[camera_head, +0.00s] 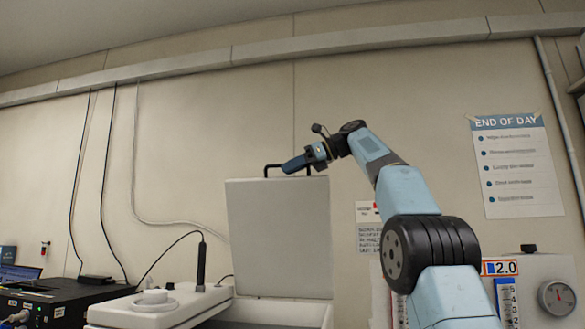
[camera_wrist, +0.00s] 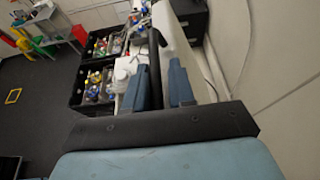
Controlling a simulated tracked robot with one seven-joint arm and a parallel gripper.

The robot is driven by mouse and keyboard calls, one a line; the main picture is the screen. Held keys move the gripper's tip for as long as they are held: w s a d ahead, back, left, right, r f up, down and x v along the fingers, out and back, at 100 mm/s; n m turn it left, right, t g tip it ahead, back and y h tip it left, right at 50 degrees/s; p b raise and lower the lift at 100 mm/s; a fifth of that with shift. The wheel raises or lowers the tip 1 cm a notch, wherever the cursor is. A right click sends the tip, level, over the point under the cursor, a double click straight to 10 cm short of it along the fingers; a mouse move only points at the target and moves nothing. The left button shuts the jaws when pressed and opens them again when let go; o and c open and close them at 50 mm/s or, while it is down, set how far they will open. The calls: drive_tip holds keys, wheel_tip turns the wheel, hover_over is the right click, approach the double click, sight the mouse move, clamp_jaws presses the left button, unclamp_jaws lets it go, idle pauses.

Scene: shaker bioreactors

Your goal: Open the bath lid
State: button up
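The bath lid (camera_head: 279,238) is a pale grey panel standing nearly upright at the back of the white bath (camera_head: 268,312) in the head view. Its black handle (camera_head: 272,167) is at the top edge. My gripper (camera_head: 286,168) is at this handle, reaching in from the right. In the wrist view, the dark handle bar (camera_wrist: 155,72) runs between the two blue fingers of my gripper (camera_wrist: 162,78). The bar lies close to the left finger, and a gap shows beside the right finger. The bath's inside is hidden.
A white device (camera_head: 160,305) with a black probe (camera_head: 201,262) stands left of the bath. A black box (camera_head: 65,300) is farther left. A gauge panel (camera_head: 556,296) is at the right. In the wrist view, black crates (camera_wrist: 92,88) hold bottles.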

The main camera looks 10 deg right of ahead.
drive_tip(key=shift+s+a, duration=0.1)
drive_tip(key=shift+a, duration=0.05)
drive_tip(key=shift+r, duration=0.1)
drive_tip(key=shift+v, duration=2.65)
drive_tip(key=s+d, duration=0.3)
drive_tip(key=d, duration=0.8)
drive_tip(key=shift+s, duration=0.3)
drive_tip(key=shift+d, duration=0.1)
